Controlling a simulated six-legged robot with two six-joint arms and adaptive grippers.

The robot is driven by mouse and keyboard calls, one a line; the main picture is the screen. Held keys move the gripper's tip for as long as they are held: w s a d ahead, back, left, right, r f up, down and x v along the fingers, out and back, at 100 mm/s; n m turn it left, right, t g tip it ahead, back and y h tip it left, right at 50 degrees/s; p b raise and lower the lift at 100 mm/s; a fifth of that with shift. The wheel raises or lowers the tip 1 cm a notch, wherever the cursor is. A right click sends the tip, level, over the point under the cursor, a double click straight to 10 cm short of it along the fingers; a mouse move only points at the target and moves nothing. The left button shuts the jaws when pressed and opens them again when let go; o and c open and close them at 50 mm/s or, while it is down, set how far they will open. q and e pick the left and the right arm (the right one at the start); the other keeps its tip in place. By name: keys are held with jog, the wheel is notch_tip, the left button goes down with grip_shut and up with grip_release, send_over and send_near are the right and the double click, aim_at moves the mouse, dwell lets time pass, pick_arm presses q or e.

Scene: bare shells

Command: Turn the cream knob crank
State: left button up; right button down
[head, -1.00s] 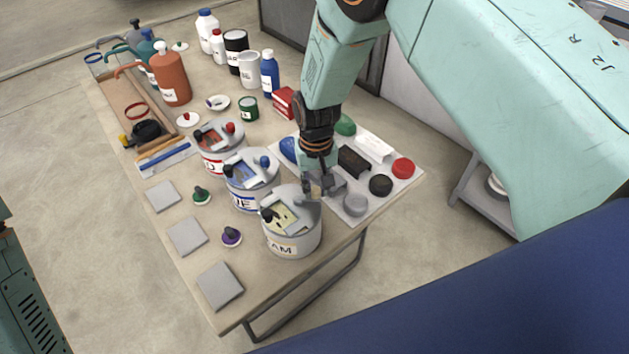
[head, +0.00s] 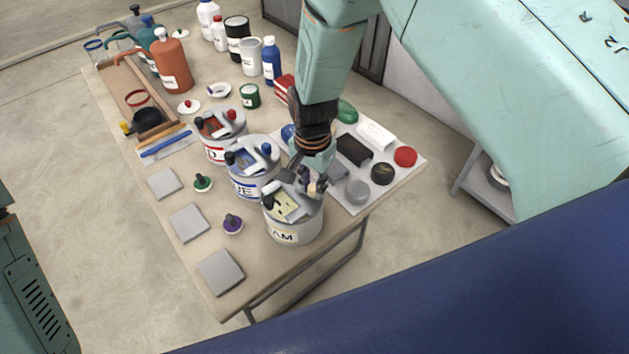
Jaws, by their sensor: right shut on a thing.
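The cream can (head: 305,231), its label ending in "AM", stands at the front of a row of three grey cans on the table. Its lid carries a pale cream-coloured window and a dark knob on the left. My right gripper (head: 312,184) reaches down to the back right of this lid. It is shut on the cream knob crank, which its fingers hide almost wholly. My left gripper is out of view.
The blue-labelled can (head: 251,185) and red-labelled can (head: 222,148) stand close behind. A white mat (head: 355,213) with coloured lids is at right. Grey square pads (head: 189,222) and a purple knob (head: 233,225) lie left. Bottles stand at the back.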

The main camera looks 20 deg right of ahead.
aim_at(312, 187)
jog(key=shift+w+a+r+m, duration=0.1)
jog(key=shift+a+m, duration=0.05)
jog(key=shift+m, duration=0.15)
dwell(0.4)
jog(key=c, duration=1.1)
grip_release()
jog(key=shift+c, duration=0.2)
notch_tip(312, 187, up, 12)
